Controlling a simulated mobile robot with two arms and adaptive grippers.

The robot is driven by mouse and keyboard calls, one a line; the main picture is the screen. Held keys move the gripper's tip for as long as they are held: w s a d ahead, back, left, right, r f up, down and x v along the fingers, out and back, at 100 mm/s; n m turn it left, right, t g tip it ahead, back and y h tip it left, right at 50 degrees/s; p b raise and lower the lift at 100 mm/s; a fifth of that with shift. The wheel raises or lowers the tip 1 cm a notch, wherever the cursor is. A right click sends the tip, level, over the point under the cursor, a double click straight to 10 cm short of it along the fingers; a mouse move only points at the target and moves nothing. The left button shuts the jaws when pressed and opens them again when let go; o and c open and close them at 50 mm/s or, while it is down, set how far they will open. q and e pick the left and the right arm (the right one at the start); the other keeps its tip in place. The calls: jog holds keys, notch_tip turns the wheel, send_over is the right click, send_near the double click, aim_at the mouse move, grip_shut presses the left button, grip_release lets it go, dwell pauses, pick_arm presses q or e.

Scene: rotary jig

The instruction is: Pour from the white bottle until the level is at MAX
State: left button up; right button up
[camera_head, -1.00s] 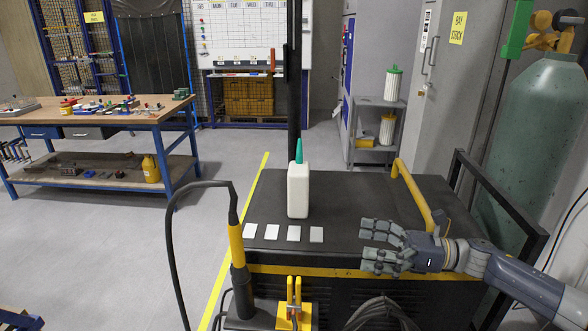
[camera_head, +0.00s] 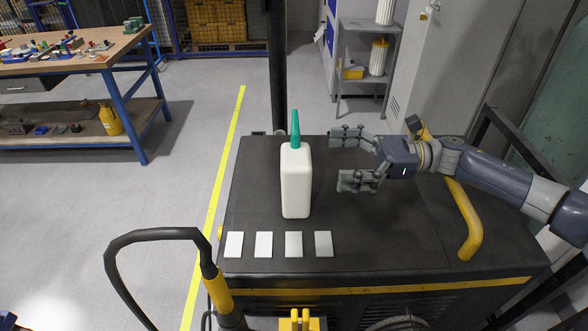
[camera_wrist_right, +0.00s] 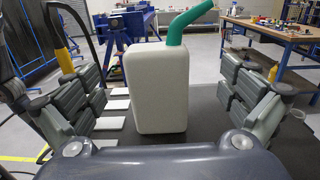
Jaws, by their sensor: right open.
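The white bottle (camera_head: 296,182) with a green nozzle (camera_head: 295,128) stands upright on the black top of a cabinet (camera_head: 400,235). My right gripper (camera_head: 342,159) is open and empty, just right of the bottle, its fingers pointing left toward it. In the right wrist view the bottle (camera_wrist_right: 155,88) stands between the spread fingers, in front of the palm, and its nozzle bends to the upper right. I see no touch between fingers and bottle. No MAX mark and no container with a level can be made out. My left gripper is not in view.
Several flat white plates (camera_head: 264,245) lie in a row in front of the bottle. A yellow bar handle (camera_head: 464,218) rises at the right. A torch with a black cable (camera_head: 217,290) stands at the front left. The cabinet top right of the plates is clear.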

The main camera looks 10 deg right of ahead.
aim_at(296, 154)
jog(key=a+p, duration=0.1)
jog(key=a, duration=0.1)
jog(key=a+p, duration=0.1)
jog(key=a, duration=0.2)
jog(key=a+r+p, duration=0.1)
jog(key=a+p, duration=0.1)
jog(key=shift+w+a, duration=0.35)
jog(key=shift+w, duration=0.05)
jog(key=shift+w+a+f, duration=0.1)
jog(key=shift+a+f, duration=0.05)
jog(key=shift+a, duration=0.3)
jog(key=shift+d, duration=0.1)
jog(key=c, duration=2.2)
jog(key=shift+o, duration=0.2)
jog(key=shift+r, duration=0.25)
